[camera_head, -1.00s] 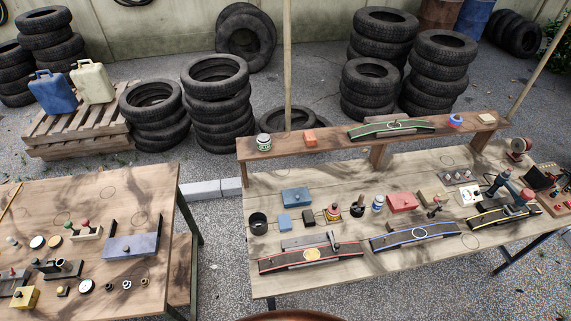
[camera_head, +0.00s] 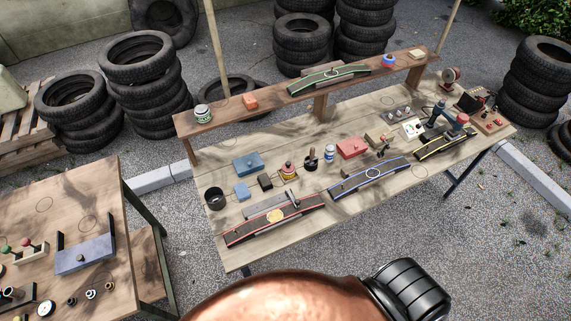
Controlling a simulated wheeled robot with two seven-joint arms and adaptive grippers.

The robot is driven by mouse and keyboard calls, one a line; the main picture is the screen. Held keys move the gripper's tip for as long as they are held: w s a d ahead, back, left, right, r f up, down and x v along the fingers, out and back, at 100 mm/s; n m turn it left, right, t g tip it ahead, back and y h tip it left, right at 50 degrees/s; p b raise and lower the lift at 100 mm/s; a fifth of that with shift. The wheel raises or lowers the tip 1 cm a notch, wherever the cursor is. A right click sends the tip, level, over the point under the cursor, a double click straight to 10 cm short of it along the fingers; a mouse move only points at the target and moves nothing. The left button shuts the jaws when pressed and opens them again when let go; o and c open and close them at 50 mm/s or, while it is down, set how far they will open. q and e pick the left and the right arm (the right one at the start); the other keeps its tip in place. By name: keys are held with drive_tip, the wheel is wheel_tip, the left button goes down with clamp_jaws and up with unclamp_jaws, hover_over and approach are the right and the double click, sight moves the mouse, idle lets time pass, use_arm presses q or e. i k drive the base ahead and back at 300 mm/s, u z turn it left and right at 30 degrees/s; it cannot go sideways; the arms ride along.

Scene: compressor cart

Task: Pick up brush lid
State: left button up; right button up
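On the right-hand workbench (camera_head: 300,205), a small dark pot with an upright handle (camera_head: 311,159) stands among the small items. A red and yellow container with a dark top (camera_head: 288,171) stands to its left, and a small blue and white can (camera_head: 330,152) to its right. These are too small to tell which one bears the brush lid. Neither of my grippers is in view.
A red box (camera_head: 352,148), a blue box (camera_head: 247,164) and a black cup (camera_head: 214,198) crowd the bench. Striped ramps, including a blue-edged one (camera_head: 369,177), line its front. A copper-coloured rounded surface fills the bottom; I cannot tell whether it is mine.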

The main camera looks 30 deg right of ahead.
sight(287, 167)
drive_tip(key=k, duration=1.3)
drive_tip(key=z, duration=0.7)
drive_tip(key=i, duration=1.25)
drive_tip(key=u, duration=0.35)
